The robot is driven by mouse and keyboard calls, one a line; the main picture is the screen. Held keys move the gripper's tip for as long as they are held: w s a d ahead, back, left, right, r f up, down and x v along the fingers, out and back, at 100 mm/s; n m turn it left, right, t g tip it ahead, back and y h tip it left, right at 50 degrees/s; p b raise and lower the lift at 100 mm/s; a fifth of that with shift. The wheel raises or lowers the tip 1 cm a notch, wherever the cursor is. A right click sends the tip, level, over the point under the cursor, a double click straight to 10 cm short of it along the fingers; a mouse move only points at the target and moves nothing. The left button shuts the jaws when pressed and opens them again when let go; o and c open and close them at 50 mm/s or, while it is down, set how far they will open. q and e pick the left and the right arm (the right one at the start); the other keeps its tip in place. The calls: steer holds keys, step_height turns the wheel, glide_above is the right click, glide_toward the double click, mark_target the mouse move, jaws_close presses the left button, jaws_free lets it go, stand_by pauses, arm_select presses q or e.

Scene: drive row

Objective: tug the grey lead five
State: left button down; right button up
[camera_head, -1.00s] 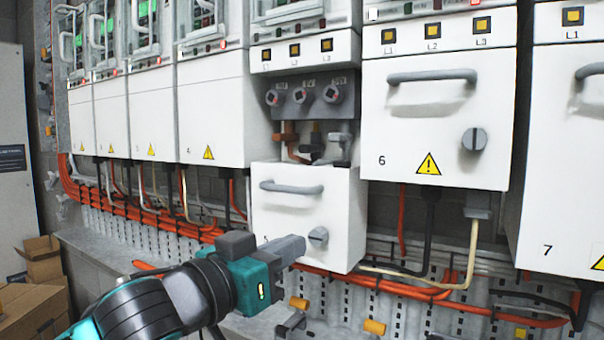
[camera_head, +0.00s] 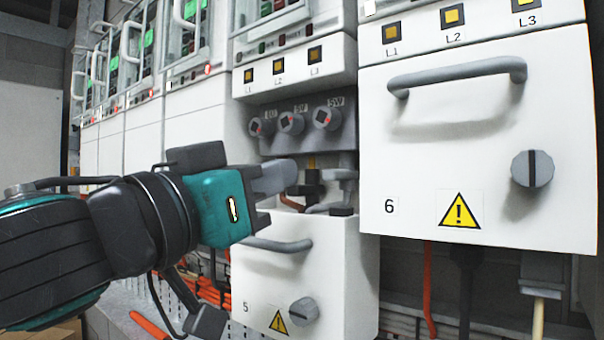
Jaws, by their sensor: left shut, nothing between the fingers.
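Unit five has its white cover (camera_head: 345,270) lowered, with a grey bar handle and a slotted knob on its front. Above the cover is a grey terminal block (camera_head: 345,140) with three knobs marked 5U, 5V and 5W. The grey lead (camera_head: 343,174) comes out below the right knob, beside a black lead (camera_head: 312,188). The brown lead is mostly hidden behind my gripper. My left gripper (camera_head: 288,178) is shut and empty, in front of the opening and left of the grey lead. I cannot tell whether it touches the brown lead. My right gripper is not in view.
Closed unit six (camera_head: 470,215) stands out at the right, with a bar handle (camera_head: 455,75) and a knob (camera_head: 532,168). The lowered cover's handle (camera_head: 278,244) is close below my gripper. Orange cables (camera_head: 428,290) run underneath. More closed units are at the left.

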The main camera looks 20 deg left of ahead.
arm_select(q)
steer(key=p, duration=0.6)
glide_toward(343, 153)
steer(key=x, duration=0.3)
steer(key=shift+w+r, duration=0.2)
steer(key=shift+r, duration=0.1)
steer(key=shift+x, duration=0.95)
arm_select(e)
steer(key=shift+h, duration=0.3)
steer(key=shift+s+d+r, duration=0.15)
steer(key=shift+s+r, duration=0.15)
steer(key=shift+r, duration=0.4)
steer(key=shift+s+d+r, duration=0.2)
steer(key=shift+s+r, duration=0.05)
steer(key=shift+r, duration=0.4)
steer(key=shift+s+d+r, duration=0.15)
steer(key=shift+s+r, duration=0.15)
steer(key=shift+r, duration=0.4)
arm_select(q)
steer(key=shift+d+f, duration=0.1)
steer(key=shift+f, duration=0.35)
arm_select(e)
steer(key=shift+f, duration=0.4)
arm_select(q)
steer(key=shift+f, duration=0.15)
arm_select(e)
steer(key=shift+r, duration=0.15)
